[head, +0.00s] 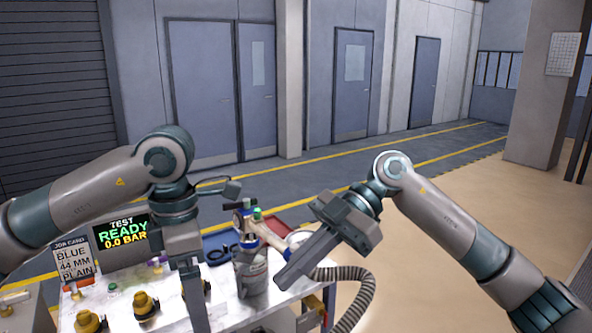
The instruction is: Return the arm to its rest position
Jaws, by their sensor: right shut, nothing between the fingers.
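My right arm comes in from the right, bent at a raised elbow. Its gripper (287,281) points down and left, shut and empty, in front of the grey container (252,273) and close to it in the picture. My left arm comes in from the left. Its gripper (196,312) hangs straight down over the white bench (226,312), its fingers seen edge-on, so I cannot tell whether it is open. It partly hides a yellow-and-black fitting behind it.
A job card (74,259) reads BLUE 44 MM PLAIN. A display (122,234) reads TEST READY 0.0 BAR. Yellow-and-black fittings (146,306) stand on the bench. A corrugated hose (361,291) curves at its right end. Open floor (480,190) lies to the right.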

